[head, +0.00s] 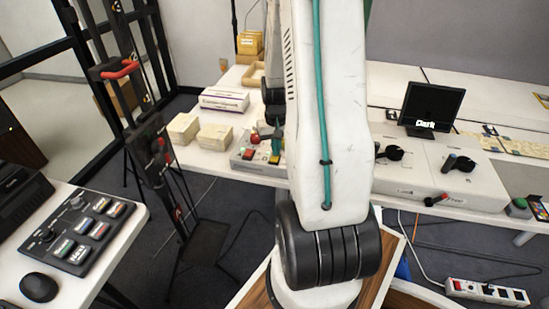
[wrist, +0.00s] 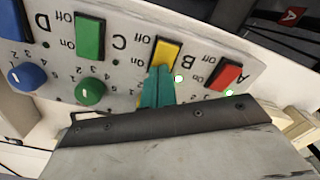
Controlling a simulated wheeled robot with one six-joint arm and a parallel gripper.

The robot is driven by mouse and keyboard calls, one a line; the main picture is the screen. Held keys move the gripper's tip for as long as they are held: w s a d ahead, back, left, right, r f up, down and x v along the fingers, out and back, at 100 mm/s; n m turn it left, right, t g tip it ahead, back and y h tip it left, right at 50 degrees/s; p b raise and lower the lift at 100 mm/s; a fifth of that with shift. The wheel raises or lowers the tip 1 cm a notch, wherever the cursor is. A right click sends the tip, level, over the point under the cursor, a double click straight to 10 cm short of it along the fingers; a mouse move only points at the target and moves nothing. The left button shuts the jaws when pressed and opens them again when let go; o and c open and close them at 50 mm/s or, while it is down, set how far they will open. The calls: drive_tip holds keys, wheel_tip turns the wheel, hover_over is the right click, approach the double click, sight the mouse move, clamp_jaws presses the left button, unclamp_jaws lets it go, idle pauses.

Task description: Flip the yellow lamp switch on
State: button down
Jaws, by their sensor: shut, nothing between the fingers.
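The yellow switch (wrist: 167,50) sits on a grey panel in the wrist view, which shows the panel upside down. It has a dark frame, with "Off" and "On" printed to its left. My gripper (wrist: 160,70) has teal fingers, shut and empty, with their tips at the yellow switch's lower edge, covering part of it. They appear to touch it, but I cannot be sure. A small light (wrist: 179,78) beside the yellow switch glows white. In the head view, my gripper (head: 277,138) is over the panel (head: 241,162), partly hidden by my arm. The rocker's tilt is unclear.
A red switch (wrist: 223,76) is right of the yellow one, with a glowing light beside it. A green switch (wrist: 90,38) and knobs (wrist: 90,92) are left. Pale boxes (head: 215,136) stand beside the panel.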

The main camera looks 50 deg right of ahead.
drive_tip(key=shift+r, duration=3.5)
drive_tip(key=s+a+r+n, duration=0.2)
drive_tip(key=s+a+r, duration=0.2)
drive_tip(key=a, duration=0.6)
drive_tip(key=s+a+r+n+t, duration=0.1)
drive_tip(key=s+a+r+n, duration=0.2)
drive_tip(key=a+r, duration=0.6)
drive_tip(key=s+a+r+n, duration=0.2)
drive_tip(key=s+a+r, duration=0.3)
drive_tip(key=a, duration=0.6)
drive_tip(key=shift+s+a+r, duration=0.3)
drive_tip(key=shift+r, duration=0.55)
